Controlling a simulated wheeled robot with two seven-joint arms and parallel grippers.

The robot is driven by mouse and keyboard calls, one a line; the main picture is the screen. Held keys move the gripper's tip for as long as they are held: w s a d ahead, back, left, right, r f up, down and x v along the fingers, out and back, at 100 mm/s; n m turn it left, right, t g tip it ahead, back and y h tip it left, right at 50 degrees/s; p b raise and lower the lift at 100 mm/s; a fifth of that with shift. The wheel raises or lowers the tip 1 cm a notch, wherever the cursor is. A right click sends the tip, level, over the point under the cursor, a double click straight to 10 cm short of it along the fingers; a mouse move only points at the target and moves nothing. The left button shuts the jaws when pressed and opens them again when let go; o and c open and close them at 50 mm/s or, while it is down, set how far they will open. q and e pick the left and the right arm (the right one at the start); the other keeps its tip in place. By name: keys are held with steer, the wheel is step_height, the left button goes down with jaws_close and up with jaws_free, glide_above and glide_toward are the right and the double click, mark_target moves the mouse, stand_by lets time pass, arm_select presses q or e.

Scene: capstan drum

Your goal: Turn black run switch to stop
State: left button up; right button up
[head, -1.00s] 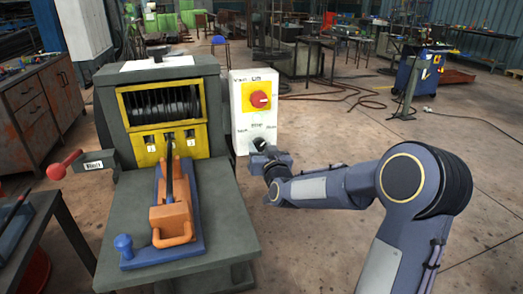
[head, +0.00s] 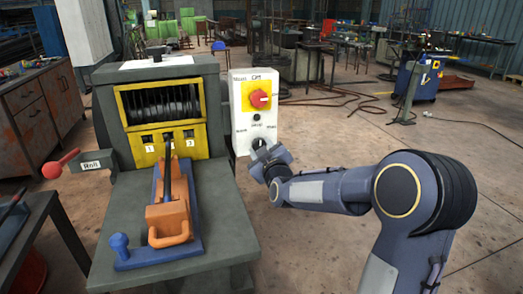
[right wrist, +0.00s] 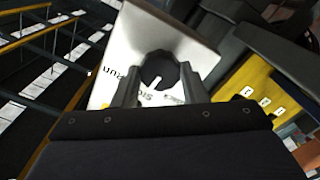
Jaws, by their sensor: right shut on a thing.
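The black run switch (right wrist: 158,70) is a round knob low on the front of a white control box (head: 240,100). In the right wrist view it sits between the two fingers of my right gripper (right wrist: 158,78), which is shut on it. A white mark on the knob points down toward the printed lettering, where "Stop" and "Run" are partly readable. I cannot tell its exact setting. In the head view my right gripper (head: 264,152) covers most of the knob. My left gripper is not in view.
A red rotary switch on a yellow plate (head: 259,98) is above the knob. Left of the box stands the grey drum machine (head: 107,130), with a red-ended lever (head: 52,170) and an orange clamp (head: 168,215) on a blue base.

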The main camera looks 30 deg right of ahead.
steer(key=shift+n, duration=0.5)
steer(key=o, duration=1)
steer(key=v, duration=0.8)
